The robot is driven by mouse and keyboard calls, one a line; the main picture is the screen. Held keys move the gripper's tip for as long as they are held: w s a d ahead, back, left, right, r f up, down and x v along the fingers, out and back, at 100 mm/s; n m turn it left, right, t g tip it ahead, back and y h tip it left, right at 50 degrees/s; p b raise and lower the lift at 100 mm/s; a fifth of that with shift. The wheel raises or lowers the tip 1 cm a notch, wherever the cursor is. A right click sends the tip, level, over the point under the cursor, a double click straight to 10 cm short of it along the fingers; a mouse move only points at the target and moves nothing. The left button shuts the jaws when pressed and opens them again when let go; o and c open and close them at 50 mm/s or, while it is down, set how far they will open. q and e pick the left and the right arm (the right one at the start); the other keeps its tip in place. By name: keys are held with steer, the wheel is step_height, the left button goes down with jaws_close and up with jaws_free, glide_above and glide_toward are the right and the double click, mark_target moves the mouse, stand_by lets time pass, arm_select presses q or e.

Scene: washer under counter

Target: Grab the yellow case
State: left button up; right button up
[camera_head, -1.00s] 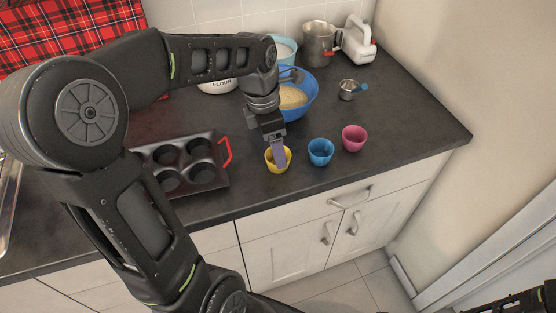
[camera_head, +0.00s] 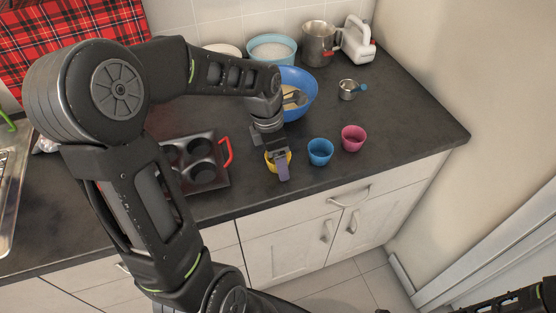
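The yellow case, a small yellow cup (camera_head: 270,164), stands on the dark counter, left of two similar cups. My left gripper (camera_head: 282,168) points down at it from above. One purple-grey finger hangs over the front of the cup and hides part of it. The other finger is hidden, so I cannot tell whether the gripper is open or closed on the cup wall. A dark part of my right arm shows in the bottom right corner; its fingertips are out of view.
A blue cup (camera_head: 320,151) and a pink cup (camera_head: 353,138) stand close on the right. A muffin tray (camera_head: 207,172) with red handle is left. Behind are a blue bowl (camera_head: 305,92), a measuring cup (camera_head: 347,89), a metal jug (camera_head: 319,45) and a white mixer (camera_head: 357,42).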

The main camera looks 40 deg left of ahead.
arm_select(q)
steer(key=c, duration=1.4)
steer(key=shift+o, duration=0.2)
step_height(320, 180, up, 10)
steer(key=b, duration=0.1)
